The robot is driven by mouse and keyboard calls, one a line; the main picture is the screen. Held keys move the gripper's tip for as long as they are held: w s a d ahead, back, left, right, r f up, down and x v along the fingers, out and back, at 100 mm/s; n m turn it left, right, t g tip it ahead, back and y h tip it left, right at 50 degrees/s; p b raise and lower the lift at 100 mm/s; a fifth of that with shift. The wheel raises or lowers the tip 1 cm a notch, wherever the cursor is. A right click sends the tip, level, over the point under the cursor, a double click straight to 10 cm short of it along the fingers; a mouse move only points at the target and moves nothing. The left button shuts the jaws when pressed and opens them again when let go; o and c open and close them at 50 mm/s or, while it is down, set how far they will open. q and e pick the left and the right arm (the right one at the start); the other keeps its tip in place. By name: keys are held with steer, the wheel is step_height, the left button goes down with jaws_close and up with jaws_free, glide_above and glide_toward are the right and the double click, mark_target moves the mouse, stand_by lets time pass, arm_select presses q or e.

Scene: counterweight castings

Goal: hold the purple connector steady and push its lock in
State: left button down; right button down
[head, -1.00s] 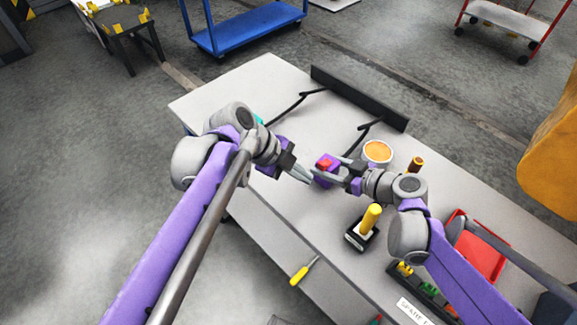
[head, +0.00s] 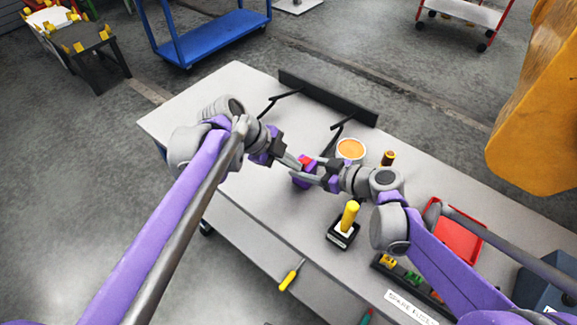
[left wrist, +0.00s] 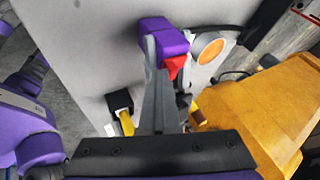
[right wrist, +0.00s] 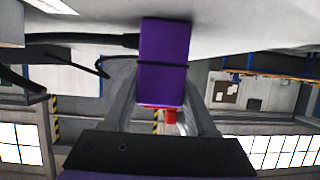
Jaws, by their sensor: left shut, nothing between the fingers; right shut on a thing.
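The purple connector (head: 301,182) is held above the table, with its red lock (head: 306,160) on the upper side. My right gripper (head: 311,177) is shut on the connector; the right wrist view shows the purple block (right wrist: 163,50) between its fingers and the red lock (right wrist: 171,117) poking out on the gripper side. My left gripper (head: 297,164) is shut and empty, its tips close beside the connector and lock. In the left wrist view its closed fingers (left wrist: 151,55) overlap the connector (left wrist: 165,36), with the lock (left wrist: 175,66) just right of them. I cannot tell whether they touch.
On the grey table (head: 240,95) stand an orange-topped round container (head: 350,149), a yellow-handled tool in a black base (head: 345,228) and a red tray (head: 457,240). A dark rail (head: 328,97) lines the back edge. The table's left end is clear.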

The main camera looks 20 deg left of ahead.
arm_select(q)
steer(key=shift+w, duration=0.2)
arm_select(e)
steer(key=shift+s+a, duration=0.35)
steer(key=shift+s, duration=0.2)
steer(key=shift+w, duration=0.1)
steer(key=shift+w+d, duration=0.1)
steer(key=shift+d, duration=0.05)
arm_select(q)
steer(key=s+a+r, duration=0.6)
steer(key=s+r, duration=0.1)
steer(key=r, duration=0.1)
steer(key=shift+s, duration=0.35)
arm_select(e)
steer(key=shift+c, duration=0.6)
jaws_free()
steer(key=shift+d, duration=0.1)
